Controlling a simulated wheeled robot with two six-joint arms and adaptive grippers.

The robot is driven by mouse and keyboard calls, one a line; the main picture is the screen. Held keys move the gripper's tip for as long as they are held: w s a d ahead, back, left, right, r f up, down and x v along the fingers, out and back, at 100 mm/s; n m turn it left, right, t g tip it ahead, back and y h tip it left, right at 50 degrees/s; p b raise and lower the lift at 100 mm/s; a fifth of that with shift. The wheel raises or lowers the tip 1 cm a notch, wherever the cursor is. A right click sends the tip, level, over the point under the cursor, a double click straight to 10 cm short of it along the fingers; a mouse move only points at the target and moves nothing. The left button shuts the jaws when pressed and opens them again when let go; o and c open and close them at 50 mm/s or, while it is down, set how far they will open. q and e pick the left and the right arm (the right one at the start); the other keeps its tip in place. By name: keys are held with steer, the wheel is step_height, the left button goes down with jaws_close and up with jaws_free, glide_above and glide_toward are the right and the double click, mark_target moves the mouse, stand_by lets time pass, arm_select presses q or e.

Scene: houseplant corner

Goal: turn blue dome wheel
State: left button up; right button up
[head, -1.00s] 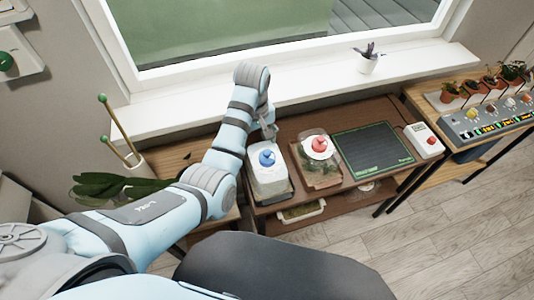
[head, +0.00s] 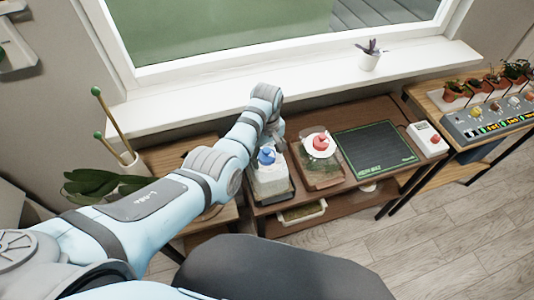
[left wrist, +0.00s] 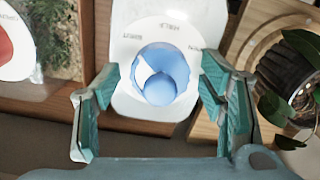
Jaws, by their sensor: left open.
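The blue wheel (head: 266,156) sits on top of a pale cover on the shelf bench in the head view. In the left wrist view the blue wheel (left wrist: 160,74) is round with a raised middle, set in a white disc (left wrist: 125,60) with small printed words. My left gripper (left wrist: 160,82) is open, with one green-padded finger on each side of the wheel; I cannot tell whether they touch it. In the head view the left gripper (head: 277,132) is at the wheel's upper right, partly hidden by its own arm. My right gripper is not in view.
A second cover with a red wheel (head: 320,142) stands close to the right. A potted plant (left wrist: 290,75) is close on the right in the wrist view.

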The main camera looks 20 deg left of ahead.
arm_select(q)
steer(key=c, duration=1.2)
steer(key=shift+o, duration=0.2)
